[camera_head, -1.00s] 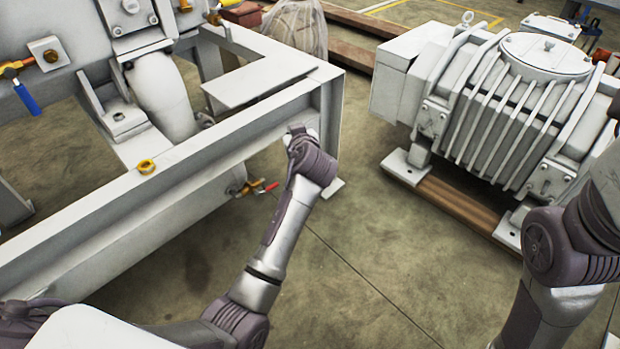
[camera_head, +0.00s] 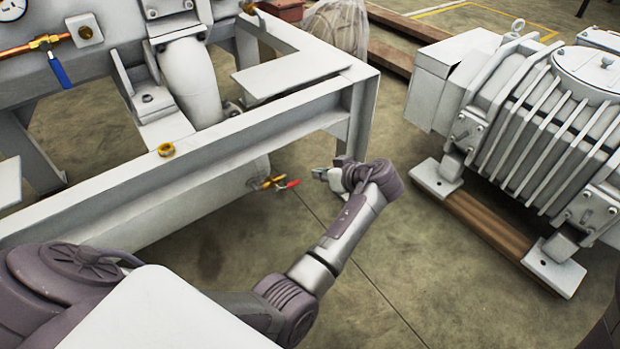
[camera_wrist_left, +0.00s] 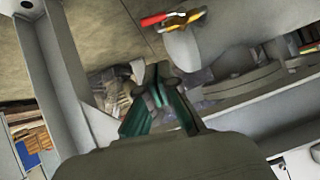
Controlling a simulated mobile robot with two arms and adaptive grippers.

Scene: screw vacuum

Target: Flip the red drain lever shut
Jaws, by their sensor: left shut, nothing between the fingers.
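The red drain lever (camera_head: 289,184) sticks out to the right from a brass valve (camera_head: 270,183) low on the white frame's tank. In the left wrist view the red lever (camera_wrist_left: 154,19) and its yellow brass valve (camera_wrist_left: 187,18) show at the top, beyond the fingers. My left gripper (camera_head: 322,174) is to the right of the lever, apart from it, pointing toward the frame. In the left wrist view my left gripper (camera_wrist_left: 156,92) is shut with nothing in it. My right gripper is not in view.
The white frame beam (camera_head: 110,200) runs above and left of the valve. A blue-handled valve (camera_head: 60,72) is on the upper left. A large ribbed pump (camera_head: 545,130) on wooden beams stands at the right. Open concrete floor lies between.

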